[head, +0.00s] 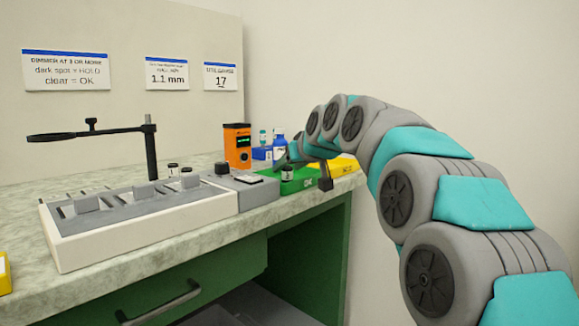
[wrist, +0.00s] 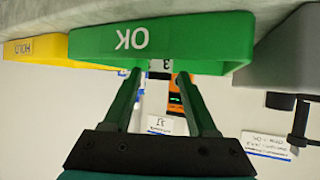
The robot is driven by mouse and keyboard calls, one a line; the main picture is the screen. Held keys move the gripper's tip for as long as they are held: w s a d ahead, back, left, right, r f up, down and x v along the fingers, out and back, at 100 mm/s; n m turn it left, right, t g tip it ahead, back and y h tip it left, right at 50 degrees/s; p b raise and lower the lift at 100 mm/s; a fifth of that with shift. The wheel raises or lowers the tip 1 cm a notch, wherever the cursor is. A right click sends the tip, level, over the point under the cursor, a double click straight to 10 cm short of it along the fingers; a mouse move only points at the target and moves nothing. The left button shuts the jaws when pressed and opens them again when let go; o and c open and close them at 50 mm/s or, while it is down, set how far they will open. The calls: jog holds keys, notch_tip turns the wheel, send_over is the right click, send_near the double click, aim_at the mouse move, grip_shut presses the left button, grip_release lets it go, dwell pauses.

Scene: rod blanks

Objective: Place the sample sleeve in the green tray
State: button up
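The green tray (head: 300,182), marked OK, stands near the right end of the bench. It fills the upper middle of the wrist view (wrist: 95,42), upside down. A small sleeve (head: 287,173) with a dark cap and pale label appears upright within the tray's outline. In the wrist view, a pale piece marked 3 (wrist: 160,67), probably its label, shows between my fingertips, partly hidden by the tray wall. My gripper (wrist: 159,75) is at the tray with its two green fingers apart. Gaps seem to show beside the piece; contact is hard to judge.
The yellow HOLD tray (head: 345,166) adjoins the green tray. A grey device (head: 238,185) stands on its other side. An orange meter (head: 237,146) and blue bottle (head: 279,148) stand behind.

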jog(key=shift+r, duration=0.1)
jog(key=shift+r, duration=0.1)
jog(key=v, duration=1.2)
jog(key=s+d+f+m+g+h, duration=0.1)
jog(key=s+d+f+g+h, duration=0.15)
jog(key=s+f, duration=0.7)
jog(key=s+d+f+m+g+h, duration=0.1)
jog(key=s+d+f+g, duration=0.4)
jog(key=f, duration=0.8)
jog(key=s+d+f+m+g, duration=0.1)
jog(key=s+d+f, duration=0.1)
jog(key=s+f, duration=0.4)
jog(key=s+d+f+m+g+h, duration=0.1)
jog(key=s+f, duration=0.5)
jog(key=s, duration=0.6)
jog(key=s+d+f+m+g+h, duration=0.1)
jog(key=s+d+f+g, duration=0.2)
jog(key=s, duration=0.7)
jog(key=shift+s+d+f+m+h+p, duration=0.15)
jog(key=shift+d+f, duration=0.2)
jog(key=shift+f, duration=0.25)
jog(key=shift+w+d+f+m+p, duration=0.1)
jog(key=shift+d+f, duration=0.25)
jog(key=shift+f, duration=0.25)
jog(key=shift+s+d+f+m+h+p, duration=0.15)
jog(key=shift+d+f, duration=0.15)
jog(key=shift+f, duration=0.3)
jog(key=shift+w, duration=0.15)
